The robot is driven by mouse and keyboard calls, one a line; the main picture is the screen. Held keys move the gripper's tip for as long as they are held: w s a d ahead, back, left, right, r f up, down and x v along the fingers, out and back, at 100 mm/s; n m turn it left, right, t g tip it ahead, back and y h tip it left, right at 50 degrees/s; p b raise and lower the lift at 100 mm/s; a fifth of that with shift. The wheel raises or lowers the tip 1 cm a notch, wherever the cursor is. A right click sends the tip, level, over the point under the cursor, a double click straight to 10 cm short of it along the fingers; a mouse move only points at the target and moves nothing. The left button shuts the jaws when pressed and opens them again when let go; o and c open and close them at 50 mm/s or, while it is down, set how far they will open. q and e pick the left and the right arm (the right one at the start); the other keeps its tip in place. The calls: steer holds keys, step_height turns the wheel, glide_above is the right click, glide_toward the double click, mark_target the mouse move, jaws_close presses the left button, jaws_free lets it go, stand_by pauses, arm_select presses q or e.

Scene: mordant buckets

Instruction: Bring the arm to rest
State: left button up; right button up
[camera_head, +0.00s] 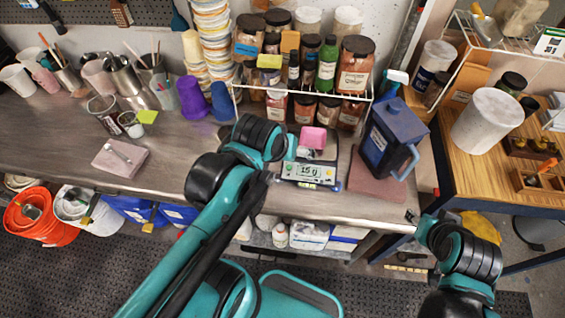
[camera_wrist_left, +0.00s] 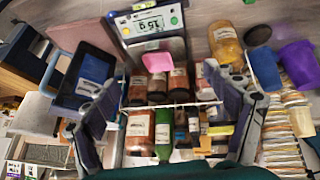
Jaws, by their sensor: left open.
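My left arm reaches up over the bench's front edge in the head view, its wrist in front of the shelf of jars. Its fingers are hidden there. In the left wrist view my left gripper (camera_wrist_left: 163,88) is open, its two grey fingers wide apart with nothing held between them. Past them, a pink container (camera_wrist_left: 158,62) sits on the digital scale (camera_wrist_left: 150,25); in the head view the pink container (camera_head: 313,137) also shows on the scale (camera_head: 309,172). My right arm shows at the lower right; I cannot make out its gripper.
A wire rack of jars (camera_head: 355,78) stands behind the scale, a dark blue jug (camera_head: 388,137) to its right. Purple cups (camera_head: 191,97), stacked tubs (camera_head: 212,45) and a folded cloth (camera_head: 120,158) are to the left. Bare bench (camera_head: 50,130) lies at far left; buckets stand below.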

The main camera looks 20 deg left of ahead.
arm_select(q)
steer(key=s+f+m, duration=0.1)
steer(key=s+m+t, duration=0.1)
steer(key=shift+s+f+m, duration=0.35)
steer(key=shift+s+m, duration=0.05)
steer(key=shift+f, duration=0.1)
arm_select(e)
steer(key=shift+f, duration=0.1)
